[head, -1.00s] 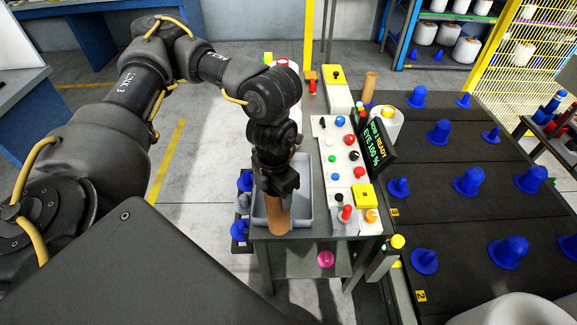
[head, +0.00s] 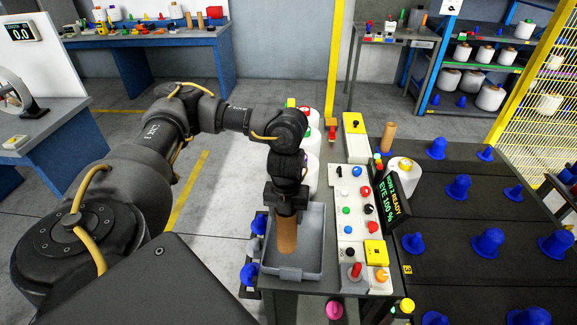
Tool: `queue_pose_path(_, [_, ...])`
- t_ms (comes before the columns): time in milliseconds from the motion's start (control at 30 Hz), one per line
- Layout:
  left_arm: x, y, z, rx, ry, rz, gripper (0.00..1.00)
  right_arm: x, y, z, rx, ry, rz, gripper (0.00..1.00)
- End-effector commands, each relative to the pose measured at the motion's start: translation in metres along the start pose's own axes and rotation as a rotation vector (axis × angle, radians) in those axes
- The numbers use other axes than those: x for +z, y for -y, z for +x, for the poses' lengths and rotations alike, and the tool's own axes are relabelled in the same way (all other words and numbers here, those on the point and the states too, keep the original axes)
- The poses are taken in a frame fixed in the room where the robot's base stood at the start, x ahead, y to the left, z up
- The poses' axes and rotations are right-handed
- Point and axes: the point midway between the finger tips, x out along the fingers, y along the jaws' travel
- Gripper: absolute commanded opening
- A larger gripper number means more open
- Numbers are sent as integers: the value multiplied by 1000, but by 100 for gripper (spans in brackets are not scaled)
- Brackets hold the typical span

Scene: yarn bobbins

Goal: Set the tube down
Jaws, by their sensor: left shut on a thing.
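My left gripper (head: 286,207) is shut on a brown cardboard tube (head: 287,236). The tube hangs nearly upright, its lower end over the inside of a grey tray (head: 318,240). I cannot tell whether that end touches the tray floor. The tube's top is hidden in the jaws. The tray sits at the left of a small grey stand. My right gripper is not in view.
A control panel (head: 350,205) with coloured buttons stands right of the tray, with a display (head: 392,200) beside it. Another tan tube (head: 388,137) stands upright behind a white bobbin (head: 403,172). Blue pegs (head: 458,188) stand on the dark surface at right.

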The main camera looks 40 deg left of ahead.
Motion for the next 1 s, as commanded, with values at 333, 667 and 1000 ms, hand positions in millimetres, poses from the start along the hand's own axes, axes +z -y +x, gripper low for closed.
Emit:
queue_pose_path(333, [54, -7, 54, 0, -2, 1, 21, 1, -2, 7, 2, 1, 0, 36])
queue_pose_path(667, [65, -9, 67, 0, 0, 2, 21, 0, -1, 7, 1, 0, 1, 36])
queue_pose_path(1000, [66, -9, 97, -1, 1, 4, 21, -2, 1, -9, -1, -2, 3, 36])
